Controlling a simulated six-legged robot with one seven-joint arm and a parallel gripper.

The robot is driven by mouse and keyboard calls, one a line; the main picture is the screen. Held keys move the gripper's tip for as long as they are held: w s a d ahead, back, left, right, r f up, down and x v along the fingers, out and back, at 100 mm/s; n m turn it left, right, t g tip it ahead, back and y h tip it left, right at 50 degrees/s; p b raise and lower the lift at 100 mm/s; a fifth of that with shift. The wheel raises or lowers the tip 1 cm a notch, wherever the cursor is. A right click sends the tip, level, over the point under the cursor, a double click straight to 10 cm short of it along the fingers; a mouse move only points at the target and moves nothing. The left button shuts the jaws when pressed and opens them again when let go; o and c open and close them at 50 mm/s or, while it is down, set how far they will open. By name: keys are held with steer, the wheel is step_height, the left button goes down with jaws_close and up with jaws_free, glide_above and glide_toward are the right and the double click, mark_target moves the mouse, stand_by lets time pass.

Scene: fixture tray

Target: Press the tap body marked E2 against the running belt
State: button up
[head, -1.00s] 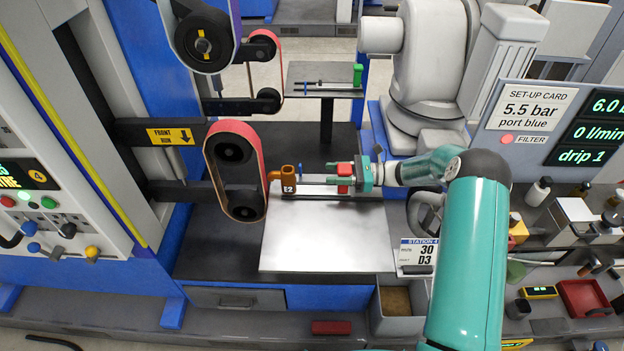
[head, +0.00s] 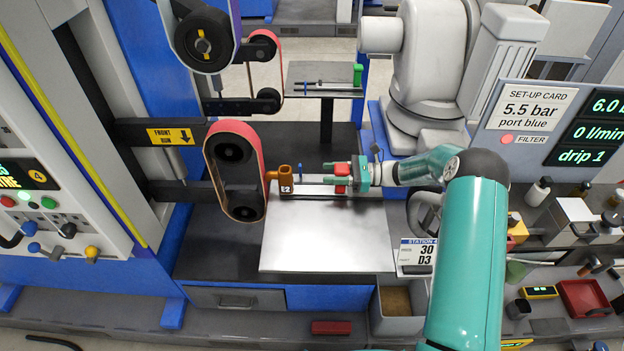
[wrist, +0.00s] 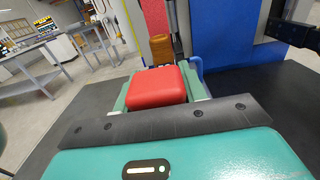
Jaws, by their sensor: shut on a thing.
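The tap body marked E2 (head: 285,181) is orange-brown and upright, with a short spout on its left. The spout reaches the red edge of the belt (head: 258,150) and appears to touch it; any pressure cannot be told. My gripper (head: 334,176) is to the right of the tap body, shut on a red block (head: 343,180). The tap body sits in line beyond the block; the link between them is partly hidden. In the wrist view the red block (wrist: 157,87) lies between my fingers, with the tap body (wrist: 161,48) and red belt (wrist: 154,16) beyond.
A bright metal plate (head: 325,240) lies clear below the tap body. A thin blue piece (head: 299,170) stands just right of it. A second belt (head: 271,70) is behind, left of a small shelf (head: 325,92). A set-up card (head: 531,107) stands at right.

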steer(key=shift+a, duration=0.7)
steer(key=shift+s, duration=0.1)
stand_by(2.1)
steer(key=shift+d, duration=5)
steer(key=o, duration=1.4)
steer(key=shift+c, duration=0.2)
steer(key=d, duration=1.2)
